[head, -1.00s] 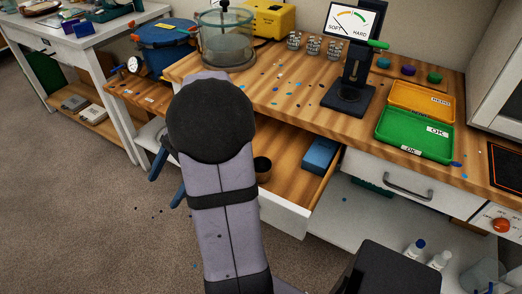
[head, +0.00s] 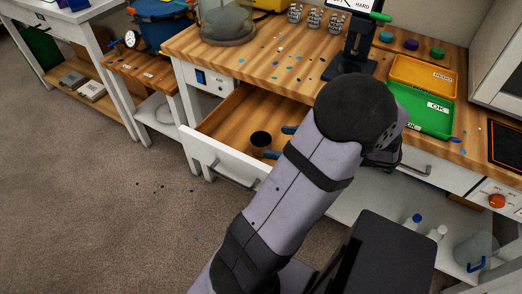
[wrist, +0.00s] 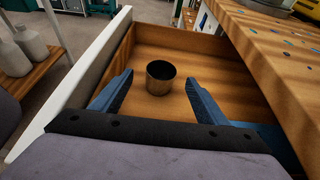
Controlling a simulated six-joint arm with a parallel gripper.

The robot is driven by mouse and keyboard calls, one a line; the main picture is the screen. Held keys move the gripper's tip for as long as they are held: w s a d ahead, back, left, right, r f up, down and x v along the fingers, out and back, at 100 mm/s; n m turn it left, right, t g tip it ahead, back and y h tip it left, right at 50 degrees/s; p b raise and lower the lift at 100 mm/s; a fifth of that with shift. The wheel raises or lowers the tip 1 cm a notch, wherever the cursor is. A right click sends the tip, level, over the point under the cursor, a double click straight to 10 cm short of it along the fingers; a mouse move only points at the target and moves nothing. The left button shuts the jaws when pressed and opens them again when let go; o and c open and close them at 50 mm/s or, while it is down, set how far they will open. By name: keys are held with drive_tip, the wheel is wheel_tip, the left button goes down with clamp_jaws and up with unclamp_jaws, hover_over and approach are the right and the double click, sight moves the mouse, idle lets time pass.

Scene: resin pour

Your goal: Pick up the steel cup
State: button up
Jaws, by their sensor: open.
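The steel cup (head: 261,139) stands upright on the floor of the open wooden drawer (head: 222,125), its dark mouth facing up. In the wrist view the cup (wrist: 160,84) is ahead of my gripper (wrist: 159,77), about centred between the two blue fingers. The fingers are apart and empty. I cannot tell whether the fingertips are level with the cup, but a gap shows on both sides of it. In the head view my gripper (head: 281,143) shows only as blue fingertips just right of the cup; my arm hides the rest.
The drawer's white front (head: 225,163) and wooden walls surround the cup. The worktop (head: 270,68) overhangs the back of the drawer and carries a glass chamber (head: 228,22), scattered chips, a green tray (head: 425,112) and an orange tray (head: 425,77). My arm covers the drawer's right part.

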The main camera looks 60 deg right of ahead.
sight(253, 138)
drive_tip(key=shift+s+f, duration=0.1)
drive_tip(key=shift+s, duration=0.1)
drive_tip(key=shift+x, duration=6.05)
drive_tip(key=shift+d, duration=0.2)
drive_tip(key=c, duration=1.2)
